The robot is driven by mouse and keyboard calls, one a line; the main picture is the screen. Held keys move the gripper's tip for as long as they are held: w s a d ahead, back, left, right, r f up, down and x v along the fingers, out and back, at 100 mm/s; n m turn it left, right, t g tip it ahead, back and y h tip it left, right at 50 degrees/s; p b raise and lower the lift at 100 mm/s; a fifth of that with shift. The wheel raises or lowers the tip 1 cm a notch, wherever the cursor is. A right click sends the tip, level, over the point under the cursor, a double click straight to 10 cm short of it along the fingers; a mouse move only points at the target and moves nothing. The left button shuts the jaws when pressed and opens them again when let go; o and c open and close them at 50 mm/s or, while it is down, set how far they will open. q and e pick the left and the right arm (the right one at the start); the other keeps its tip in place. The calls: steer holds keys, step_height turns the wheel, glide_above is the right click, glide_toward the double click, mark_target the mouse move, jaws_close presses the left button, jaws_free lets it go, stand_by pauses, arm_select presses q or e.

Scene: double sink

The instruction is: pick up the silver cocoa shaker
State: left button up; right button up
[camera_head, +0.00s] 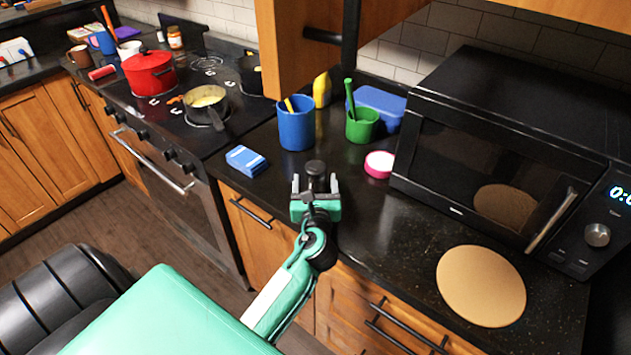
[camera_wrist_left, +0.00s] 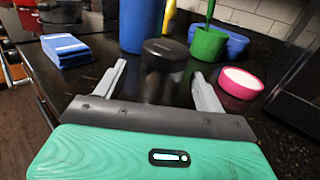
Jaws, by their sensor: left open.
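The shaker (camera_head: 315,169) stands upright on the dark counter, with a round black lid on top. In the left wrist view its black lid (camera_wrist_left: 164,54) shows near the middle, and its body below looks dark and reflective. My left gripper (camera_head: 315,184) is open at the front of the counter. Its two fingers point at the shaker, one toward each side of it, and do not visibly grip it. My right gripper is not in view.
A blue cup (camera_head: 297,124) stands behind the shaker, and a blue box (camera_head: 246,160) lies left. A pink-rimmed white dish (camera_head: 379,164) and green cup (camera_head: 362,125) are right. A microwave (camera_head: 480,160) stands farther right, with a round tan board (camera_head: 481,286) before it.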

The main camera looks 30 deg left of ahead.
arm_select(q)
steer(key=x, duration=0.4)
steer(key=shift+w+p, duration=0.25)
steer(key=shift+p, duration=0.15)
steer(key=c, duration=1.1)
steer(key=shift+r, duration=0.1)
